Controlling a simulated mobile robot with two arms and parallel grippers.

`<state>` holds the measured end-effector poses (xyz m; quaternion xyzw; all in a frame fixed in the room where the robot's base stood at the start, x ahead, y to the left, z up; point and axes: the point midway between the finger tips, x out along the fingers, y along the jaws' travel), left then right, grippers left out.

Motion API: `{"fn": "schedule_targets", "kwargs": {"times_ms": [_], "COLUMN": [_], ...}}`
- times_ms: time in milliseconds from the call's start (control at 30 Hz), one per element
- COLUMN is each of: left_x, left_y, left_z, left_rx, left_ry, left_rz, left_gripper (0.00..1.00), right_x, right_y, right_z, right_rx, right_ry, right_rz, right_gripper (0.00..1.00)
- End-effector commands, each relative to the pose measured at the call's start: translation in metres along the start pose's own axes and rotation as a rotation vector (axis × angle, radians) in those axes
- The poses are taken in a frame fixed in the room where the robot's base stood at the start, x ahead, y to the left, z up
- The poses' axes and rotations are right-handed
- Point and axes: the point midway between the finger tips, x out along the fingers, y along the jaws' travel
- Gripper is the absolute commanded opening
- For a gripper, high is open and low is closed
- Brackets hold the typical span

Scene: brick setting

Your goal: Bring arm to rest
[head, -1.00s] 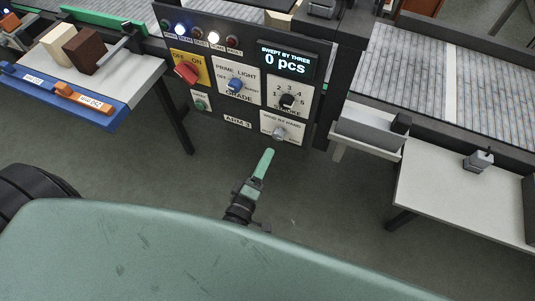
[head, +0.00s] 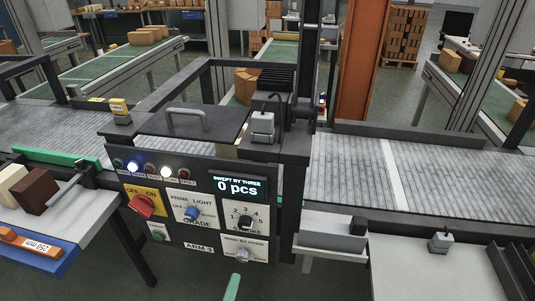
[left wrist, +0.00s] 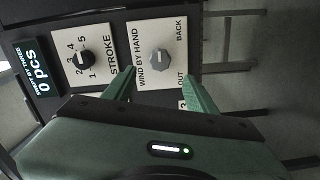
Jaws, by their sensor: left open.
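My left gripper shows in the head view only as a green fingertip (head: 232,287) at the bottom edge, below the control panel (head: 188,243). In the left wrist view its two green fingers stand apart with nothing between them, and the gripper (left wrist: 163,80) faces the panel's lower part. The "wind by hand" knob (left wrist: 160,62) is seen beyond the fingers, with the stroke knob (left wrist: 84,60) to its left. I cannot tell the exact gap between fingers and panel. My right gripper is in neither view.
A conveyor (head: 345,170) runs behind the panel. A white table (head: 410,275) stands at the lower right. The display (head: 238,185) reads 0 pcs.

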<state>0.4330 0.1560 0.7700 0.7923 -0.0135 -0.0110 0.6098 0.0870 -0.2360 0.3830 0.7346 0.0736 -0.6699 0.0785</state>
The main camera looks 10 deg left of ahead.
Motion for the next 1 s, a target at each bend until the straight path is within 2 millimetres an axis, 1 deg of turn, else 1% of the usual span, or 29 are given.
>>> {"fn": "schedule_targets", "kwargs": {"times_ms": [67, 133, 167, 267, 300, 367, 400, 467, 500, 567, 600, 667, 700, 767, 800, 900, 1000], "left_x": [-0.001, -0.003, -0.005, -0.018, -0.027, -0.045, -0.06, -0.085, -0.103, -0.134, -0.157, -0.191, -0.215, -0.249, -0.269, -0.311, -0.337], "left_y": [-0.003, -0.016, -0.026, -0.074, -0.1, -0.141, -0.168, -0.206, -0.231, -0.265, -0.287, -0.315, -0.332, -0.352, -0.363, -0.38, -0.389], "left_z": [0.001, 0.006, 0.01, 0.027, 0.035, 0.045, 0.051, 0.057, 0.06, 0.063, 0.063, 0.061, 0.059, 0.054, 0.051, 0.043, 0.037], "left_rx": [0.01, 0.047, 0.074, 0.216, 0.289, 0.406, 0.483, 0.593, 0.664, 0.765, 0.827, 0.915, 0.967, 1.034, 1.072, 1.139, 1.177], "left_ry": [-0.005, -0.027, -0.044, -0.135, -0.187, -0.276, -0.339, -0.438, -0.508, -0.618, -0.696, -0.814, -0.892, -1.005, -1.075, -1.22, -1.31], "left_rz": [-0.007, -0.034, -0.056, -0.159, -0.212, -0.295, -0.35, -0.429, -0.479, -0.55, -0.597, -0.66, -0.698, -0.747, -0.774, -0.822, -0.847], "left_gripper": [0.57, 0.57, 0.57, 0.57, 0.57, 0.57, 0.57, 0.57, 0.57, 0.57, 0.57, 0.57, 0.57, 0.57, 0.57, 0.57, 0.57], "right_x": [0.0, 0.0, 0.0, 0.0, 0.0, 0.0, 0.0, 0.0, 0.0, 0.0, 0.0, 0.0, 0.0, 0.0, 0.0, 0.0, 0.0], "right_y": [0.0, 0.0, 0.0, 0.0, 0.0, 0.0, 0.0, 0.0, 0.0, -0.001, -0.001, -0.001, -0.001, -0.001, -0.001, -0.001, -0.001], "right_z": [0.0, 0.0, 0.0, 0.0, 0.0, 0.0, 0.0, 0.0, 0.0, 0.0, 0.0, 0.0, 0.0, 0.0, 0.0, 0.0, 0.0], "right_rx": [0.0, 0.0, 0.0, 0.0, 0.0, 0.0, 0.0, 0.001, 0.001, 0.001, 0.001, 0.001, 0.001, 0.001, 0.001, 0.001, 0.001], "right_ry": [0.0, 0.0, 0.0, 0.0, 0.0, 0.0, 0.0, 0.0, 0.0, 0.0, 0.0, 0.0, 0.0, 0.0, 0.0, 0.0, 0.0], "right_rz": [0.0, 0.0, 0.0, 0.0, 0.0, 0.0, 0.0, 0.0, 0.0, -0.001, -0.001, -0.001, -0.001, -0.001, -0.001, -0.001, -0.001], "right_gripper": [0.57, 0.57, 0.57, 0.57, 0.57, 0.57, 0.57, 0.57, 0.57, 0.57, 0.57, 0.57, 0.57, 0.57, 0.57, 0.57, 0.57]}}
